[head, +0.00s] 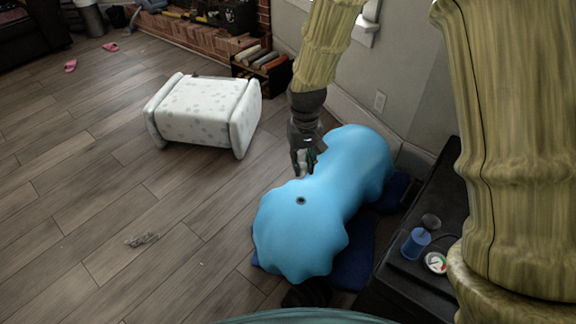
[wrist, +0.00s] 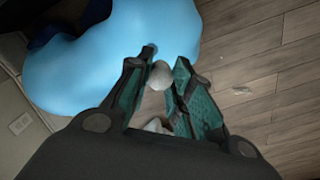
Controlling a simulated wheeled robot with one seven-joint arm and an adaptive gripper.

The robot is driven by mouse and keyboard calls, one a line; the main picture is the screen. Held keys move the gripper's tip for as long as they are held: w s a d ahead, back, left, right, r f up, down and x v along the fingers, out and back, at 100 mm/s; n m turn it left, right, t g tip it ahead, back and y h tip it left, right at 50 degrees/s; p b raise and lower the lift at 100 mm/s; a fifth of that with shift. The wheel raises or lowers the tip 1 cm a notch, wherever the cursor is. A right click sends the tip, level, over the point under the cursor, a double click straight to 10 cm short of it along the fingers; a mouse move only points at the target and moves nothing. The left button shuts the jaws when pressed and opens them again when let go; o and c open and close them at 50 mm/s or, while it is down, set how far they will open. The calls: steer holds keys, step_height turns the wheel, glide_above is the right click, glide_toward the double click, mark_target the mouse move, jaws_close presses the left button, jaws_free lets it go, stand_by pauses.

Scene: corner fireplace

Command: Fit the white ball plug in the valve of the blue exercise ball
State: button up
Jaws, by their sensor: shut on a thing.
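The ball also fills the upper left of the wrist view (wrist: 80,70). My gripper (head: 302,174) hangs just above the ball, a little beyond the valve in the head view. In the wrist view my gripper (wrist: 160,78) is shut on the white ball plug (wrist: 160,75), held between the fingertips. A dark spot, likely the valve, shows just past the plug; the exact gap cannot be told.
A dark blue mat (head: 352,262) lies under the ball. At right a black surface (head: 400,290) holds a blue cylinder (head: 416,243) and a round gauge (head: 436,263).

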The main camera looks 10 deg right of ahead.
steer(key=w+d+f+m+p, duration=0.1)
steer(key=w+f, duration=0.2)
steer(key=f, duration=0.7)
steer(key=shift+w+d+f+m, duration=0.15)
steer(key=shift+w+f+m, duration=0.1)
steer(key=shift+w+m, duration=0.1)
steer(key=shift+r+p, duration=0.15)
steer(key=shift+p, duration=0.25)
steer(key=shift+s+f+b, duration=0.1)
steer(key=shift+f+b, duration=0.4)
steer(key=shift+f, duration=2.85)
steer(key=shift+p, duration=0.8)
steer(key=shift+f, duration=1.35)
steer(key=o, duration=0.9)
steer(key=shift+o, duration=0.2)
